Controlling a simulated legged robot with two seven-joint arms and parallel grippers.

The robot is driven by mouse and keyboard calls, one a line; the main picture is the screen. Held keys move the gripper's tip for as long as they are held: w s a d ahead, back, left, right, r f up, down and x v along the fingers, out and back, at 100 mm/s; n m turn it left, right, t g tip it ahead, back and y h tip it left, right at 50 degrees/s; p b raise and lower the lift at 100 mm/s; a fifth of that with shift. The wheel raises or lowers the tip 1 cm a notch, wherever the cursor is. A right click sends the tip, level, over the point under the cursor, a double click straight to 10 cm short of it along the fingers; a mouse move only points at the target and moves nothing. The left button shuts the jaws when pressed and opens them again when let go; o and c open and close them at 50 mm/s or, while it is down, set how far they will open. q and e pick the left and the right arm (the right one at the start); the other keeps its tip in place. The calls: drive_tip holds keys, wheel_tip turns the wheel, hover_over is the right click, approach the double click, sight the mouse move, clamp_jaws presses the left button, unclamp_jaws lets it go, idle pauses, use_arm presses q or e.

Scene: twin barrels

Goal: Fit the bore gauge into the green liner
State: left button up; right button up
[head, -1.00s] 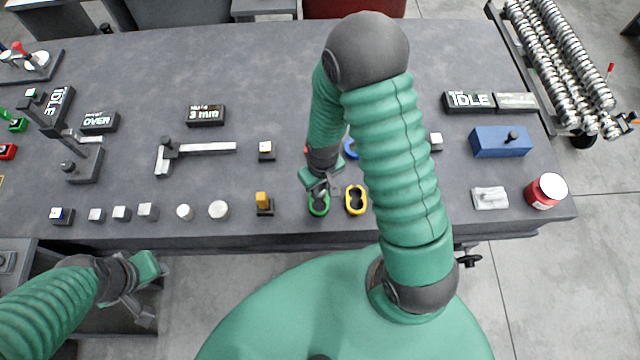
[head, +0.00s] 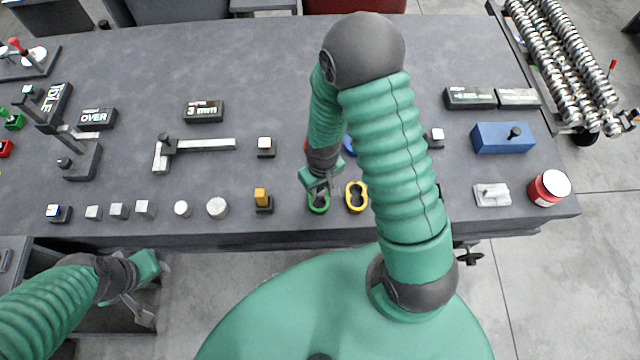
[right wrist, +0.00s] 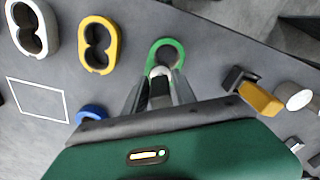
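The green liner (head: 319,206) is a green-rimmed, double-lobed ring near the table's front edge, left of a yellow-rimmed one (head: 356,196). My right gripper (head: 320,186) is directly over it, pointing down. In the right wrist view the liner (right wrist: 166,43) lies just beyond the fingertips (right wrist: 160,84). A dark piece with a pale rounded end, apparently the bore gauge (right wrist: 160,73), sits between the fingers, its tip overlapping the liner's opening. I cannot tell how deep it is. My left gripper (head: 146,298) hangs off the table's front edge; its finger opening is unclear.
A yellow block on a dark stand (head: 262,201) stands left of the liner. A blue ring (right wrist: 91,112) and a white-rimmed liner (right wrist: 31,29) are nearby. A red jar (head: 549,188) and blue box (head: 502,138) are at right.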

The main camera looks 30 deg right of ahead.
sight(321, 196)
drive_tip(key=shift+o, duration=1.3)
drive_tip(key=shift+r, duration=0.1)
wheel_tip(321, 196, up, 17)
drive_tip(key=p, duration=0.1)
drive_tip(key=shift+s+f+p, duration=0.2)
drive_tip(key=shift+s+p, duration=0.2)
drive_tip(key=shift+s, duration=0.05)
drive_tip(key=shift+a, duration=0.1)
